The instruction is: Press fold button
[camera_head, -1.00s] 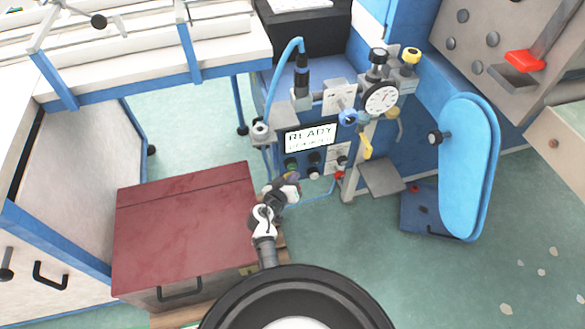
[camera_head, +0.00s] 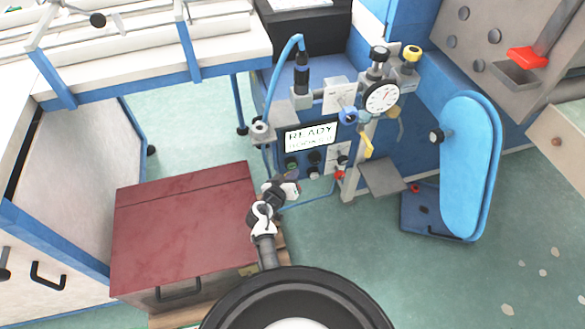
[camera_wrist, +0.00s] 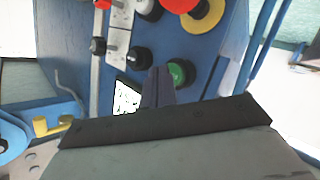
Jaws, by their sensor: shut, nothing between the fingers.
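The control panel (camera_head: 322,165) is blue, under a lit display (camera_head: 310,136) that reads READY. Its second line is too small to read. Below the display are a green button (camera_head: 291,164), a dark knob (camera_head: 314,158) and several small controls. No label reading "fold" is legible. My gripper (camera_wrist: 158,70) is shut and empty, its fingers pointing at the panel. In the wrist view the fingertips overlap the panel between the green button (camera_wrist: 181,72) and a black knob (camera_wrist: 139,59). I cannot tell whether they touch either. In the head view my gripper's fingers are mostly hidden by the wrist.
A dial gauge (camera_head: 382,97) and a yellow lever (camera_head: 366,146) stand right of the display. A red knob (camera_wrist: 180,4) and yellow ring (camera_wrist: 205,17) show in the wrist view. A maroon-topped box (camera_head: 185,225) sits left of my arm.

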